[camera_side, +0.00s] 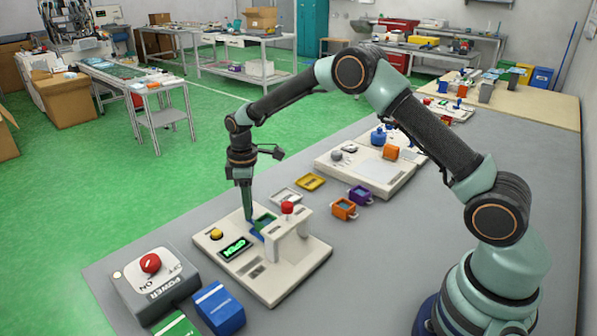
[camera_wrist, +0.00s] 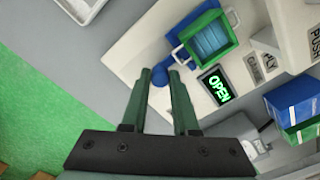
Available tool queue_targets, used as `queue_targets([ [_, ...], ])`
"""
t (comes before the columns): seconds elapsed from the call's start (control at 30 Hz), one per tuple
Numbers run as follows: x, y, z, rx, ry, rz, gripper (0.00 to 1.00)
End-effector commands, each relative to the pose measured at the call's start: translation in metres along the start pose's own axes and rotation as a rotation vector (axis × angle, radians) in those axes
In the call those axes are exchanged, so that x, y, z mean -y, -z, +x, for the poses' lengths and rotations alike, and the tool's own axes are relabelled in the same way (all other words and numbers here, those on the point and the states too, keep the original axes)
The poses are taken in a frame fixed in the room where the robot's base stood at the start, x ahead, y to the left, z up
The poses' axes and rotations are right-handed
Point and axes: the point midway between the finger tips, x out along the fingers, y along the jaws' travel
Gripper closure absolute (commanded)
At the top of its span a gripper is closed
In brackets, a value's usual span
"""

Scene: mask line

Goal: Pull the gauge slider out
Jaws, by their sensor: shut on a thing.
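The gauge slider (camera_wrist: 160,77) is blue, with a round knob at its near end in the wrist view. My gripper (camera_wrist: 160,73) is shut on that knob, one finger on each side. The slider carries a green square frame (camera_wrist: 230,42) with a pale blue pleated piece (camera_wrist: 210,38) inside. The blue slider (camera_side: 256,231) shows there beside the fingertips. A lit display (camera_side: 235,248) on the station reads OPEN in green.
The station also has a yellow button (camera_side: 216,234) and a white bridge with a red knob (camera_side: 287,208). A grey POWER box (camera_side: 155,285) with a red knob and a blue box (camera_side: 218,307) stand in front. Yellow, orange and purple frames lie behind.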

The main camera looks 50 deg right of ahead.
Motion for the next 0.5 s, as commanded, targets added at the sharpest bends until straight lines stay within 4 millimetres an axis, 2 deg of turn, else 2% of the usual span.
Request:
queue_targets([
  [0.2, -0.016, 0.018, 0.000, -0.004, -0.003, -0.002, 1.00],
  [0.5, -0.032, 0.033, -0.001, -0.004, -0.003, -0.002, 1.00],
])
